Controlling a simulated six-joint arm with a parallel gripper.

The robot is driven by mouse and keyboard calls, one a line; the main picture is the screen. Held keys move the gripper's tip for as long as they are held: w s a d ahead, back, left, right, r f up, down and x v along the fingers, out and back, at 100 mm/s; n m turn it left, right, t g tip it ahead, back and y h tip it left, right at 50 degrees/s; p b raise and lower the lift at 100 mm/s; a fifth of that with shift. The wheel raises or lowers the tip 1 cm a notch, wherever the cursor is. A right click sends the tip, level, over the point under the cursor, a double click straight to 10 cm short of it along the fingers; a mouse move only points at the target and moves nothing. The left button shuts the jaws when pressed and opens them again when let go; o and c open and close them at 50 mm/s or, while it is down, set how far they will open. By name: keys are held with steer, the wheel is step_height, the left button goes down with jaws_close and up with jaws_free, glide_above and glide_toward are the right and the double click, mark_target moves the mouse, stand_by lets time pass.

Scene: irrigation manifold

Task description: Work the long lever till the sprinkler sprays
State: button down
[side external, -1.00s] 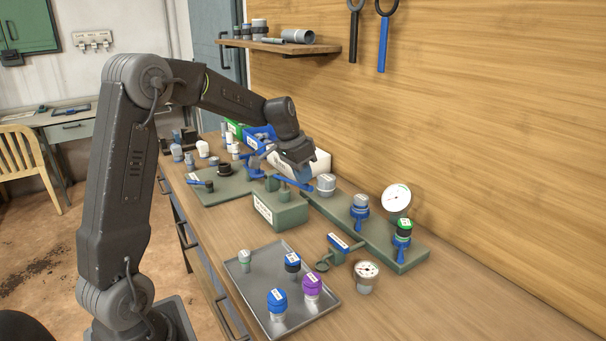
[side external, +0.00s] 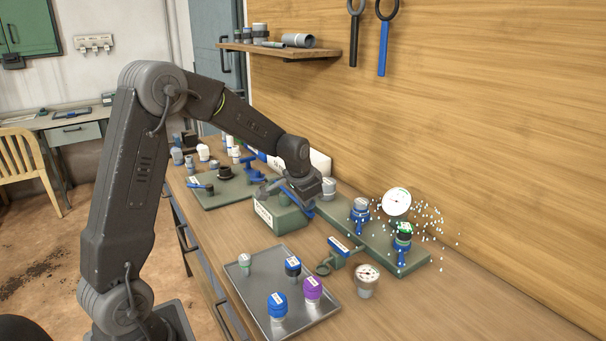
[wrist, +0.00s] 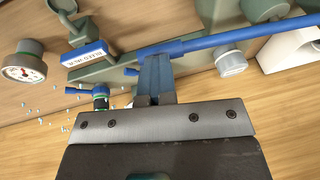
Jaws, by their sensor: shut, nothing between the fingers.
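In the side view my gripper (side external: 303,206) is low beside the green pump block (side external: 283,219) and hides part of the lever. The sprinkler (side external: 403,232), with a green and black head, stands at the right end of the green base. White droplets (side external: 432,222) fly around it.
A dial gauge (side external: 397,202) stands behind the sprinkler. The bleed valve (side external: 338,250) with a blue handle and a loose gauge (side external: 367,275) are in front of the base. A metal tray (side external: 325,315) holds several capped parts.

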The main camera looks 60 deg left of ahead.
steer(key=shift+d+r, duration=0.15)
steer(key=w+v, duration=0.1)
steer(key=v, duration=1.2)
steer(key=shift+r, duration=0.35)
stand_by(0.4)
steer(key=a+r+h, duration=0.2)
steer(key=a+r, duration=0.3)
steer(key=r, duration=0.1)
steer(key=shift+a+r+h, duration=0.25)
steer(key=shift+h, duration=0.05)
steer(key=shift+s, duration=0.1)
